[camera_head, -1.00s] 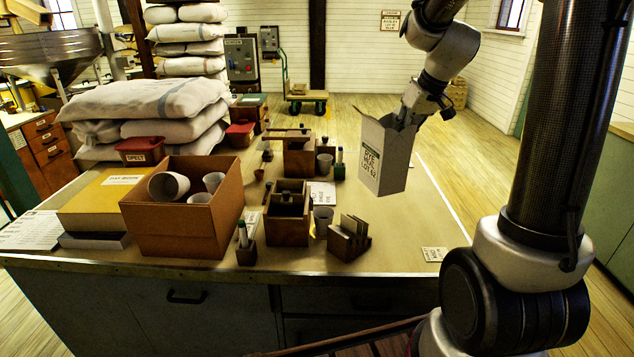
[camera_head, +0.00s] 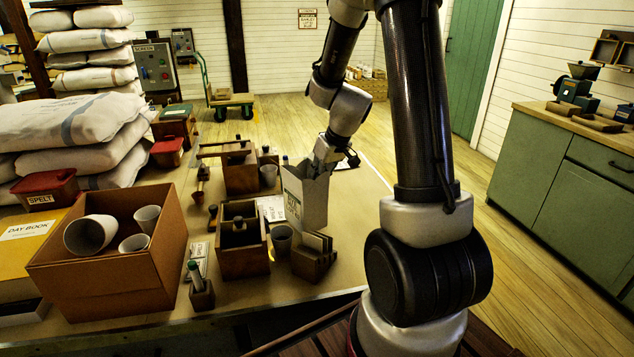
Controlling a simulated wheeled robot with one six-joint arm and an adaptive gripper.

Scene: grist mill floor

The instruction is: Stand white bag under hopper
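The white bag (camera_head: 313,203) is an open-topped, box-shaped bag with dark print on its left face, largely turned from view. It hangs roughly upright, slightly tilted, at the right part of the table, behind the small wooden card rack. My gripper (camera_head: 322,160) is at the bag's top edge and appears shut on it; the fingertips are partly hidden by the bag. I cannot tell whether the bag's base touches the table.
The table holds a cardboard box (camera_head: 160,255) of cups, wooden boxes (camera_head: 242,262), a grey cup (camera_head: 281,240) and the card rack (camera_head: 313,262). Stacked sacks (camera_head: 75,125) stand left. Wooden floor (camera_head: 440,150) is open on the right, before a green cabinet (camera_head: 560,190).

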